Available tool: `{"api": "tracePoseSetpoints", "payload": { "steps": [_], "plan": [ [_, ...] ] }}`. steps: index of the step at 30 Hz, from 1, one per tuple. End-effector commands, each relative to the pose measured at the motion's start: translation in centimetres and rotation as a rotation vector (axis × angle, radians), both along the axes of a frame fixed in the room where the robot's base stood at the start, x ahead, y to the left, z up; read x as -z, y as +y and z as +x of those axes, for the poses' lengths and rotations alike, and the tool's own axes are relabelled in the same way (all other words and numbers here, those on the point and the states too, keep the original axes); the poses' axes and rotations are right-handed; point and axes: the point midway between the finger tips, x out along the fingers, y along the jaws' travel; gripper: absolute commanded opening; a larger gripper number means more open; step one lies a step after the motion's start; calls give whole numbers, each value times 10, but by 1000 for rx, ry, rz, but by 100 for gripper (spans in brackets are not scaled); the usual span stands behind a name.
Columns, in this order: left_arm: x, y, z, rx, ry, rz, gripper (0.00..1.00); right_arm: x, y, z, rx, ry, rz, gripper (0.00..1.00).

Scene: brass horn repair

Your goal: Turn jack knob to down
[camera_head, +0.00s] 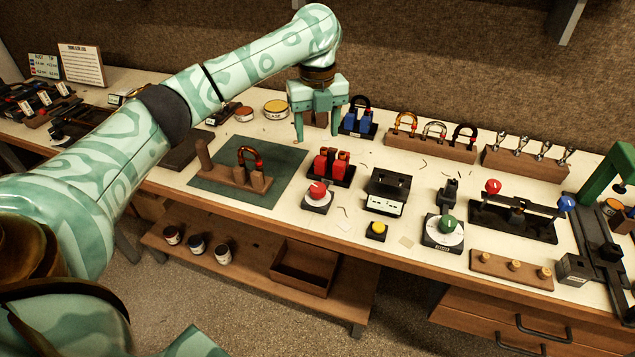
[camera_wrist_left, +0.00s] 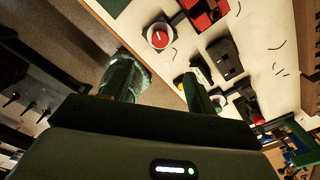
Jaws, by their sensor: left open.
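Two turning knobs show on the bench; I cannot tell from the pictures which is the jack knob. A red knob (camera_head: 317,190) sits on a small dark base near the front edge; it also shows with a pale ring in the wrist view (camera_wrist_left: 159,39). A green knob (camera_head: 447,224) sits on a white round dial farther right. Their marked settings are too small to read. My left gripper (camera_head: 318,130) is open and empty, pointing down above the back of the bench, behind and apart from both knobs. My right gripper is not in view.
Red blocks (camera_head: 330,165) stand right behind the red knob. A black box (camera_head: 387,191) and a yellow button (camera_head: 377,229) are between the knobs. A green mat (camera_head: 225,191) holds a wooden stand with a brass loop. Racks of horn parts (camera_head: 430,143) line the back.

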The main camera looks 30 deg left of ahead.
Motion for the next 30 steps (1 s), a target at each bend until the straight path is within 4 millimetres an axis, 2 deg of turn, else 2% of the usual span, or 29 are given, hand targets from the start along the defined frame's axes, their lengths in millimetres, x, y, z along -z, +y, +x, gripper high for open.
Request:
{"api": "tracePoseSetpoints", "payload": {
  "steps": [5, 12, 18, 24, 30],
  "plan": [
    [30, 1, 0, 1, 7, -1, 57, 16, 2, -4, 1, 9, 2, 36],
    [95, 0, 0, 0, 8, -1, 57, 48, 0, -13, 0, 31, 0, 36],
    [138, 0, 0, 1, 6, -1, 57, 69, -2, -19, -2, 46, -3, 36],
    [159, 0, 0, 1, 1, 0, 57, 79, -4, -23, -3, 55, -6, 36],
    [162, 0, 0, 1, -1, 0, 57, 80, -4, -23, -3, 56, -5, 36]
  ]
}}
